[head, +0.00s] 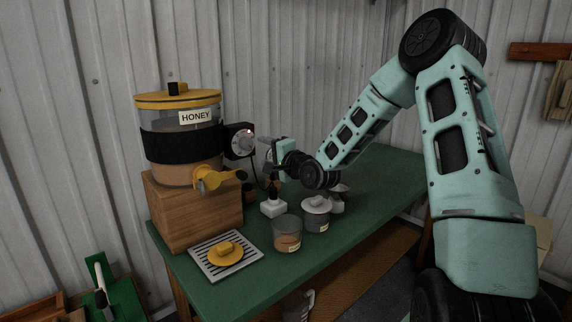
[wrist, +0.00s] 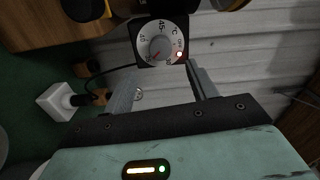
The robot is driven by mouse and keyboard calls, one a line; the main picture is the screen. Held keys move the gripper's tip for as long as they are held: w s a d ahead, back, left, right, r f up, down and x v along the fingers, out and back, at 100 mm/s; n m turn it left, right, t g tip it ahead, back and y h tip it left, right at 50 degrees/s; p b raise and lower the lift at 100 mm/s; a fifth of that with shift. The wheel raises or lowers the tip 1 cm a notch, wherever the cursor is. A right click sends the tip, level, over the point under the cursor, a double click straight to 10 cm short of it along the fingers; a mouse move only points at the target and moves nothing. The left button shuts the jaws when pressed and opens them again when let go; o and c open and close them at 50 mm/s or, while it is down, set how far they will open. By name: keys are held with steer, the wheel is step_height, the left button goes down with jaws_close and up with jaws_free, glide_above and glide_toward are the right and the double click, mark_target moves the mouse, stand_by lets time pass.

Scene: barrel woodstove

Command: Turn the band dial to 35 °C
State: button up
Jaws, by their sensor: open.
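In the head view the dial (head: 243,144) sits at the right of the black band (head: 180,146) around the honey tank (head: 195,119). My gripper (wrist: 162,80) is open and empty, its fingers apart just short of the dial. It also shows in the head view (head: 266,152).
The tank stands on a wooden block (head: 200,215) with a yellow tap (head: 212,179). A drip grate (head: 208,262), a glass jar (head: 287,232), a lidded grey pot (head: 316,214) and a white block (head: 273,208) stand on the green table. A corrugated wall is close behind.

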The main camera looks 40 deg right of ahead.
steer(key=s, duration=0.9)
steer(key=shift+s+d+b, duration=0.15)
steer(key=shift+b, duration=0.15)
steer(key=s+a+f+n+g+y, duration=0.1)
steer(key=s+a+f+n+g, duration=0.2)
steer(key=a, duration=0.4)
steer(key=s+a+f+n+g+y, duration=0.1)
steer(key=a+f+n+g, duration=0.15)
steer(key=a+n, duration=0.4)
steer(key=s+a+f+n+g+y, duration=0.15)
steer(key=a+g, duration=0.25)
steer(key=a, duration=0.4)
steer(key=s+a+n+g+h, duration=0.1)
steer(key=s+a+n+g, duration=0.1)
steer(key=s, duration=0.6)
steer(key=s+a+n+g+h, duration=0.1)
steer(key=s+a+n+g, duration=0.2)
steer(key=s, duration=0.6)
steer(key=s+a+n+g+h+p, duration=0.1)
steer(key=s+a+n+g, duration=0.2)
steer(key=s+a+n, duration=0.3)
steer(key=s+n, duration=0.2)
steer(key=s, duration=0.1)
steer(key=shift+s, duration=0.25)
steer(key=shift+r+g+h, duration=0.1)
steer(key=shift+g+h, duration=0.15)
